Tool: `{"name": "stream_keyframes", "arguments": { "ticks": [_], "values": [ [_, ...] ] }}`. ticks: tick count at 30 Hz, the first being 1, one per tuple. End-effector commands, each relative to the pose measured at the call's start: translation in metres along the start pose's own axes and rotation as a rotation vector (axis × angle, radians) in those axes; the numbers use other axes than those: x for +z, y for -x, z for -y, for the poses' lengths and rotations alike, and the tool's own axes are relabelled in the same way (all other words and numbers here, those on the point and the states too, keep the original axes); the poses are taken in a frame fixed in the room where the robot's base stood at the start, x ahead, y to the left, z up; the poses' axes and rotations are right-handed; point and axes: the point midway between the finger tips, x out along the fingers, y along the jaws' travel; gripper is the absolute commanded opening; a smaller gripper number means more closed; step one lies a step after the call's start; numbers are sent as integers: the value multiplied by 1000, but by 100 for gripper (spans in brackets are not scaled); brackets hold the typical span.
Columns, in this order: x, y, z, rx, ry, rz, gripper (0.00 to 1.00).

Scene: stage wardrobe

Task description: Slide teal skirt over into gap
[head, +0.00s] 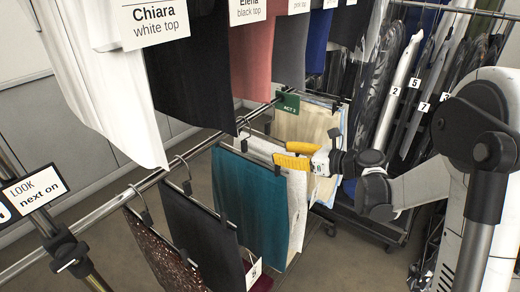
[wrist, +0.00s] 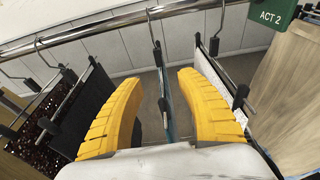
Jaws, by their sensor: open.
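The teal skirt (head: 245,205) hangs from a clip hanger on the lower rail, between a dark grey skirt (head: 198,238) and pale garments (head: 297,200). In the wrist view the teal skirt (wrist: 167,105) shows nearly edge-on below its hanger. My gripper (head: 291,155) is at the skirt's far end in the head view. In the wrist view, my gripper (wrist: 160,110) is open, with one yellow finger on each side of the skirt. Whether either finger touches it is unclear. An open stretch of rail (wrist: 108,30) lies between the teal and dark grey hangers.
A sequined skirt (head: 160,255) hangs beyond the grey one. A white garment (wrist: 222,72) hangs close right of my right finger. A green ACT 2 tag (wrist: 272,14) sits on the rail. Labelled tops, including a white one (head: 105,90), hang above. Bagged garments stand behind.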

Motion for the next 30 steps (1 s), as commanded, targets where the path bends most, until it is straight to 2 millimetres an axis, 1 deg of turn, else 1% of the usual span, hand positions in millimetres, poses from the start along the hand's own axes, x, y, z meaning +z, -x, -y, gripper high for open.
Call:
{"name": "stream_keyframes", "arguments": {
  "ticks": [5,8,30],
  "values": [
    [0,-4,-1,1,2,-1,43],
    [0,-10,-1,2,3,-2,43],
    [0,-69,-1,2,5,-2,43]
  ]
}}
